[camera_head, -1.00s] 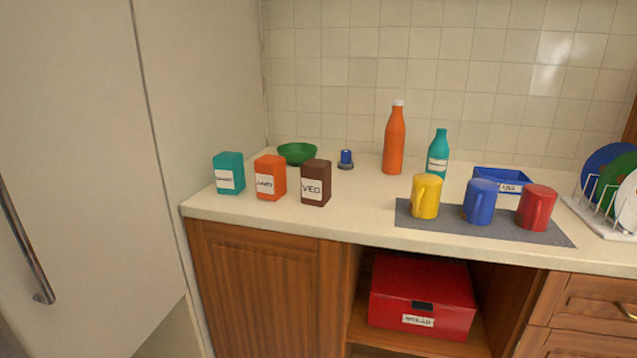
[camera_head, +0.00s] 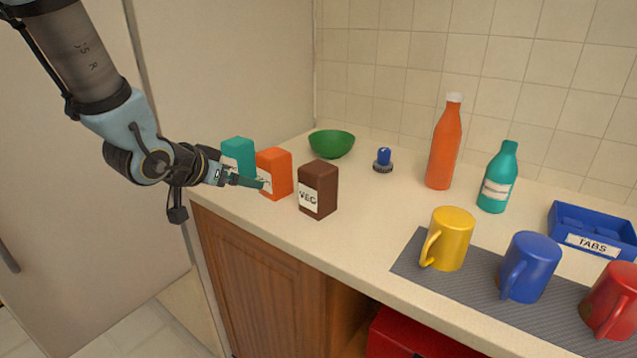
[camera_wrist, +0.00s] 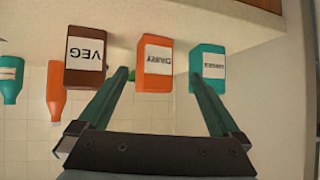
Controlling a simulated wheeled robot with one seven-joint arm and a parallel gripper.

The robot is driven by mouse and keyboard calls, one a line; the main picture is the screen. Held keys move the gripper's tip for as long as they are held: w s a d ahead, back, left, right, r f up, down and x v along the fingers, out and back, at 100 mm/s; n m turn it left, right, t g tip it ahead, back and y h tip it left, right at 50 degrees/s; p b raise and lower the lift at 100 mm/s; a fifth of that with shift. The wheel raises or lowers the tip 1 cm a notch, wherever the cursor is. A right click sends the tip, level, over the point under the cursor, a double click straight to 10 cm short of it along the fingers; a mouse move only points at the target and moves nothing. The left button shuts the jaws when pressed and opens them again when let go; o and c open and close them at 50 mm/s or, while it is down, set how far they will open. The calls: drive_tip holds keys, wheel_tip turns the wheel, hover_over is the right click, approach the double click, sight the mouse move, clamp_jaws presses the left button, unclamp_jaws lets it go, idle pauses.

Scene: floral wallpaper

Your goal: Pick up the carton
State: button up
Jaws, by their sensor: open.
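Three cartons stand in a row near the left end of the counter: a teal one (camera_head: 238,156), an orange one (camera_head: 274,174) and a brown one labelled VEG (camera_head: 318,189). My gripper (camera_head: 256,183) is at the front of the orange carton and hides part of its label. In the wrist view, turned upside down, the open fingers (camera_wrist: 161,78) reach forward with the orange carton (camera_wrist: 154,64) between their lines. The brown carton (camera_wrist: 86,60) is left of it and the teal carton (camera_wrist: 207,65) right. Whether the fingertips touch any carton cannot be told.
A green bowl (camera_head: 332,144) and a blue-topped object (camera_head: 384,159) stand behind the cartons. Orange (camera_head: 444,145) and teal (camera_head: 498,180) bottles stand farther right. Mugs stand on a grey mat (camera_head: 468,285), near a blue TABS tray (camera_head: 592,242). The counter between the brown carton and mat is clear.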

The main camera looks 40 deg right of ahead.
sight(319, 168)
drive_tip(key=s+d+m+g+h, duration=0.1)
drive_tip(key=s+d, duration=0.1)
drive_tip(key=d, duration=0.2)
drive_tip(key=s+d+r+m+g+h+p, duration=0.1)
drive_tip(key=s+d, duration=0.2)
drive_tip(key=d, duration=0.1)
drive_tip(key=s+d+m+g+h, duration=0.1)
drive_tip(key=s+d, duration=0.2)
drive_tip(key=d, duration=0.1)
drive_tip(key=shift+d+r+m+g+h, duration=0.3)
drive_tip(key=shift+d, duration=0.1)
drive_tip(key=shift+p+x, duration=1.45)
drive_tip(key=shift+x, duration=1.55)
drive_tip(key=shift+f, duration=0.15)
drive_tip(key=shift+c, duration=0.2)
drive_tip(key=c, duration=1.5)
